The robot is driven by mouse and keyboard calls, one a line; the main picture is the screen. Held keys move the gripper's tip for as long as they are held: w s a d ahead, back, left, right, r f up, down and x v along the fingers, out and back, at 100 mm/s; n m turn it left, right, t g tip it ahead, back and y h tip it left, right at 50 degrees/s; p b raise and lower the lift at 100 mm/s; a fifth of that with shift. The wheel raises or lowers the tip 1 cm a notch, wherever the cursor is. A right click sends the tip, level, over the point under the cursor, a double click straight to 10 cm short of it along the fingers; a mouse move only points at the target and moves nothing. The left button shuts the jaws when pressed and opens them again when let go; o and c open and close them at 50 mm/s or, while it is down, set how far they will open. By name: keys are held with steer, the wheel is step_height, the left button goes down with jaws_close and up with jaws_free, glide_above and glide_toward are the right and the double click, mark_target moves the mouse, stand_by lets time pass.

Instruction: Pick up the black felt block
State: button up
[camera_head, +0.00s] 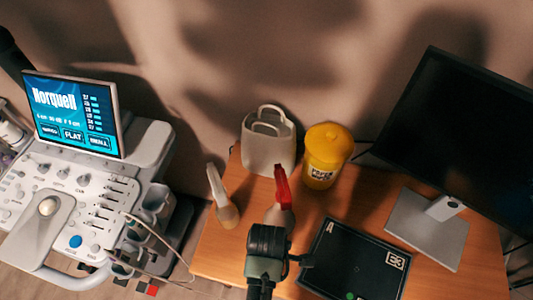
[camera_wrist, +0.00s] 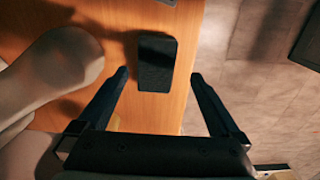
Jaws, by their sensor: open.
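The black felt block (camera_wrist: 156,62) lies on the orange wood table (camera_wrist: 120,20) in the wrist view, a dark upright rectangle near the table's right edge. My gripper (camera_wrist: 160,76) is open and empty. Its two dark fingers point toward the block, one to each side of it in the picture, with visible gaps. I cannot tell how far above the table the fingertips are. In the head view I cannot make out the block, and my dark arm covers part of the table's front.
A large beige rounded object (camera_wrist: 58,70) is close to my left finger. On the table (camera_head: 215,255) stand a yellow tub (camera_head: 326,157), a pale handled holder (camera_head: 268,145), a pale bottle (camera_head: 222,200), a red-tipped item (camera_head: 282,187), a black panel (camera_head: 350,262) and a monitor (camera_head: 455,140).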

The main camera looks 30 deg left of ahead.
steer(key=shift+w+a+f, duration=0.1)
steer(key=shift+w+f, duration=0.05)
steer(key=shift+f, duration=1.05)
steer(key=shift+w+a+f, duration=0.1)
steer(key=shift+f, duration=1.05)
steer(key=shift+c, duration=0.2)
steer(key=c, duration=1.3)
step_height(320, 180, up, 10)
steer(key=shift+r, duration=0.1)
